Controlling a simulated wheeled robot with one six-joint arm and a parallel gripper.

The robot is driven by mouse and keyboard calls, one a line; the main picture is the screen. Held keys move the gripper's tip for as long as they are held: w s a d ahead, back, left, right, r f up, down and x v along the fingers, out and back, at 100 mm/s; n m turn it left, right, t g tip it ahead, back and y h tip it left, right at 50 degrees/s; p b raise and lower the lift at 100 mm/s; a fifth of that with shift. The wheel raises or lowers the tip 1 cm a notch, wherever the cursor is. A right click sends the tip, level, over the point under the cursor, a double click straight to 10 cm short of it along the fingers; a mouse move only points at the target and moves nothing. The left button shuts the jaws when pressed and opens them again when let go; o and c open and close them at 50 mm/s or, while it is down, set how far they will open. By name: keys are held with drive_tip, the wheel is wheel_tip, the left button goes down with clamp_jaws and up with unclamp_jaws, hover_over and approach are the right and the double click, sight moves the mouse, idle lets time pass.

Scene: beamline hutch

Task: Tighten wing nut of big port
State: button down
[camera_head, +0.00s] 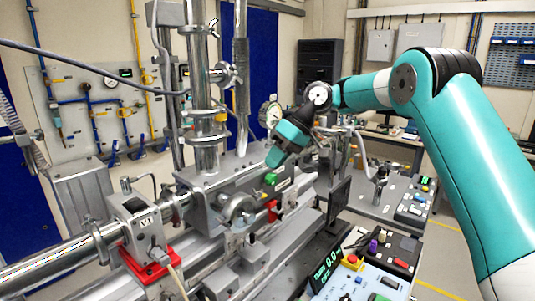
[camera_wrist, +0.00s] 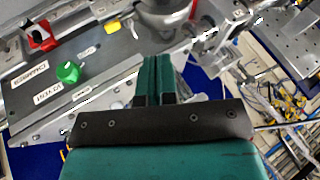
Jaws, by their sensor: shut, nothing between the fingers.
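My gripper (camera_head: 273,156) is shut and empty, tilted down over the grey chamber (camera_head: 225,187), close above the green knob (camera_head: 270,179). In the wrist view its two teal fingers (camera_wrist: 158,62) are together, with the green knob (camera_wrist: 68,72) to their left. A metal cylindrical fitting (camera_wrist: 166,14) lies beyond the fingertips; it may be the big port, but I cannot tell. In the head view, metal clamps (camera_head: 226,75) sit on the vertical pipes left of my gripper. I cannot clearly make out which part is the big port's wing nut.
A round gauge (camera_head: 269,114) stands close behind my gripper. A handwheel (camera_head: 238,209) projects from the chamber front. A valve marked V1 on a red base (camera_head: 151,262) is at lower left. A control panel (camera_head: 362,279) and display (camera_head: 326,267) are at front right.

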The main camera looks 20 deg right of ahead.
drive_tip(key=w+d+p, duration=0.4)
drive_tip(key=w+d, duration=0.1)
drive_tip(key=d, duration=0.3)
drive_tip(key=b, duration=0.6)
approach(259, 198)
drive_tip(key=shift+n, duration=0.3)
drive_tip(key=shift+w+d+x, duration=0.1)
drive_tip(key=shift+w+x, duration=0.05)
drive_tip(key=shift+x, duration=1.35)
drive_tip(key=shift+w+d+x, duration=0.15)
drive_tip(key=shift+w+x, duration=0.05)
drive_tip(key=shift+x, duration=1.3)
